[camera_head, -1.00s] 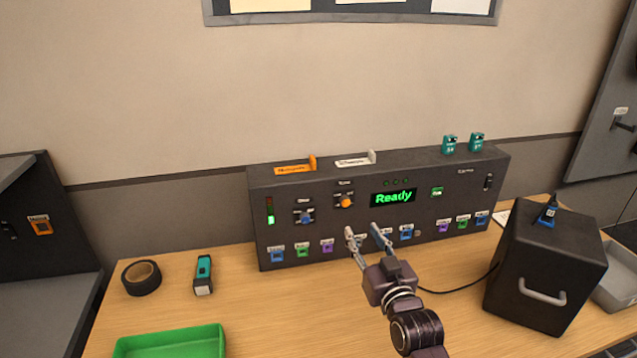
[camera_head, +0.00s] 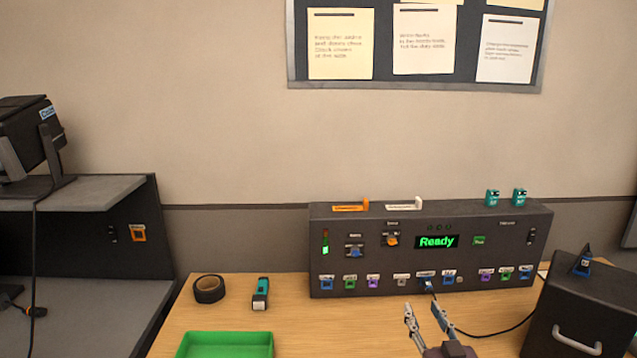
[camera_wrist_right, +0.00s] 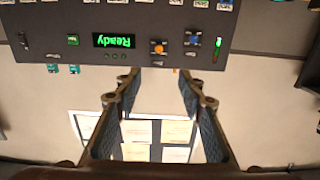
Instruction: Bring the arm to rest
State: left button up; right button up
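My right gripper (camera_head: 427,316) is in the lower middle of the head view, in front of the dark control panel (camera_head: 340,221). Its two fingers are spread apart with nothing between them. In the right wrist view the open fingers (camera_wrist_right: 155,85) point at the panel's upper part, which appears upside down. The panel's green display (camera_head: 437,241) reads "Ready". A blue plug (camera_head: 428,286) sits in the row of coloured sockets, just beyond the fingertips and apart from them in the picture. My left gripper is not in view.
A black box with a handle (camera_head: 578,338) stands at the right, with a black cable beside it. A tape roll (camera_head: 209,289), a teal-and-black tool (camera_head: 261,294) and a green tray (camera_head: 225,338) are on the table at left. A notice board (camera_head: 382,45) hangs above.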

jog(key=s+a+f+g, duration=0.1)
jog(key=s+f+g, duration=0.1)
jog(key=s+f, duration=0.3)
jog(key=s+a+f+g, duration=0.1)
jog(key=s+f+g, duration=0.1)
jog(key=s+f, duration=0.2)
jog(key=s+f+n+g, duration=0.1)
jog(key=s+f+g, duration=0.2)
jog(key=s+f, duration=0.2)
jog(key=shift+s+a+f+y, duration=0.3)
jog(key=shift+s+a+f, duration=0.1)
jog(key=shift+s, duration=0.25)
jog(key=s+f+g+h, duration=0.1)
jog(key=s+f+g, duration=0.25)
jog(key=s, duration=0.75)
jog(key=s+f+g, duration=0.2)
jog(key=s+g, duration=0.2)
jog(key=s, duration=0.7)
notch_tip(320, 180, down, 28)
jog(key=s+g, duration=0.1)
jog(key=s, duration=0.2)
jog(key=s+d+f+n+g, duration=0.1)
jog(key=s+d+f, duration=0.2)
jog(key=s+f, duration=1.1)
jog(key=shift+s+d+f, duration=0.15)
jog(key=shift+s+f, duration=0.1)
jog(key=shift+s, duration=0.85)
